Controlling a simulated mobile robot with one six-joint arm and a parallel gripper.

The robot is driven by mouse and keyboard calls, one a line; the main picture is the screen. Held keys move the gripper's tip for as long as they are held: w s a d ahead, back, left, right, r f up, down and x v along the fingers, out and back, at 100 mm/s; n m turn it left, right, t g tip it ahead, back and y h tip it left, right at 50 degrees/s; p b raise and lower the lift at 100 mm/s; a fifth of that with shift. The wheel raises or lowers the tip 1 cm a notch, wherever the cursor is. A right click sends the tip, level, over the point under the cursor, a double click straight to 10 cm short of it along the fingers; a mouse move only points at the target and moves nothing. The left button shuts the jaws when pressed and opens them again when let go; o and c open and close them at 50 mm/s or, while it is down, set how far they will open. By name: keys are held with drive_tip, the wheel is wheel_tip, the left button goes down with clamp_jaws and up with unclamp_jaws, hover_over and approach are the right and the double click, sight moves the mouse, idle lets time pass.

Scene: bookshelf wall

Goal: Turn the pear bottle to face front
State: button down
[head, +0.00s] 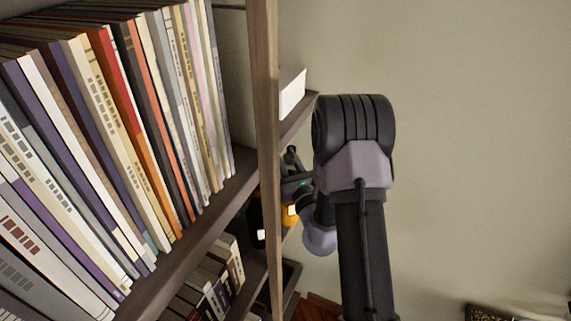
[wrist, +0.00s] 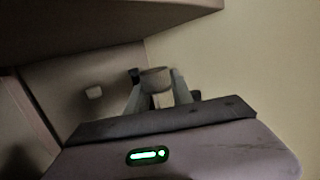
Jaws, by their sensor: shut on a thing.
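My gripper (wrist: 158,92) is shut on a rounded, cap-like top of a bottle (wrist: 156,76), with one finger on each side of it. A pale patch, perhaps a label, shows just below that top. In the head view my gripper (head: 289,184) is small and partly hidden behind the wooden shelf upright. An orange bottle (head: 290,217) with a white label is just below it. It looks like the held one, but the grip itself is hidden there. I cannot read the label or tell which way its front faces.
A dark bottle (head: 255,222) with a white label stands left of the orange one, partly behind the upright (head: 265,110). Books (head: 130,120) fill the upper left shelf. A shelf board (wrist: 100,25) overhangs my gripper. The plain wall (head: 480,150) side is open.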

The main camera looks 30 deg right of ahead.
wheel_tip(320, 180, down, 4)
drive_tip(key=shift+w+r, duration=0.1)
drive_tip(key=shift+r, duration=0.1)
drive_tip(key=shift+b, duration=0.3)
drive_tip(key=c, duration=1.1)
unclamp_jaws()
drive_tip(key=shift+f, duration=0.1)
